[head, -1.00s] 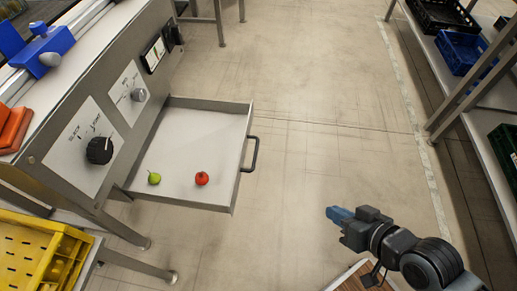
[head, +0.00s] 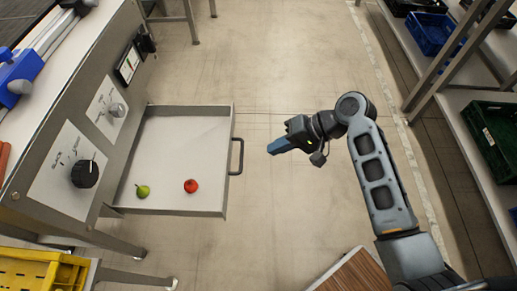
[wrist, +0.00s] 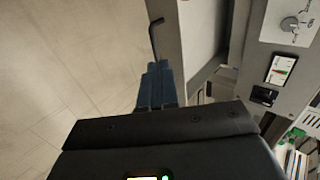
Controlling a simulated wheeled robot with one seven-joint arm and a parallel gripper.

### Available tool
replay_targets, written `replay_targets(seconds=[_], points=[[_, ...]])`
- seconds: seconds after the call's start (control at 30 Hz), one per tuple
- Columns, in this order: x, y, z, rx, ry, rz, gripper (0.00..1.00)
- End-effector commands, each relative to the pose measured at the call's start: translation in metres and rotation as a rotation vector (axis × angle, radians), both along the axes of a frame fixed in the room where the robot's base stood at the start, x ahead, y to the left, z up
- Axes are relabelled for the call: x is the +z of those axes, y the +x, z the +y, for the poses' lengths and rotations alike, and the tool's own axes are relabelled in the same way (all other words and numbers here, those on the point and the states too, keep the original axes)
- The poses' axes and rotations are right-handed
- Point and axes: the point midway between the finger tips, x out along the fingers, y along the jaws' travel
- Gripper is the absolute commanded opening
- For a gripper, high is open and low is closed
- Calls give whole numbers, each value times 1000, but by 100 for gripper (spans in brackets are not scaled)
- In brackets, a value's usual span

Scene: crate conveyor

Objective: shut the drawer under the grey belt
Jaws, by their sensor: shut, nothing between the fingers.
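The drawer (head: 180,138) under the grey belt stands open in the head view, pulled out to the right from the metal conveyor frame. Its dark handle (head: 238,156) is on the right front face. In the wrist view the handle (wrist: 154,30) shows beyond my fingertips (wrist: 157,70).
The control panel with a black knob (head: 85,173) and a smaller grey knob (head: 116,109) is left of the drawer. A yellow crate (head: 38,270) is at lower left. Shelves with a green crate (head: 492,138) and a blue crate (head: 437,32) stand right. The floor between is clear.

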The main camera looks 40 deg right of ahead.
Motion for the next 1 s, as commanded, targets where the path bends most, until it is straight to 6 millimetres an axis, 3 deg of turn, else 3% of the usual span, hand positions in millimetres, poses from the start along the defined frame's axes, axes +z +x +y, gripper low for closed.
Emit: replay_targets(seconds=[0.5, 0.7, 1.0], points=[[-67, 40, 58, 4, -1, 2, 0], [-63, 56, 79, 2, -3, -1, 0], [-63, 62, 87, 0, -3, 1, 0]])
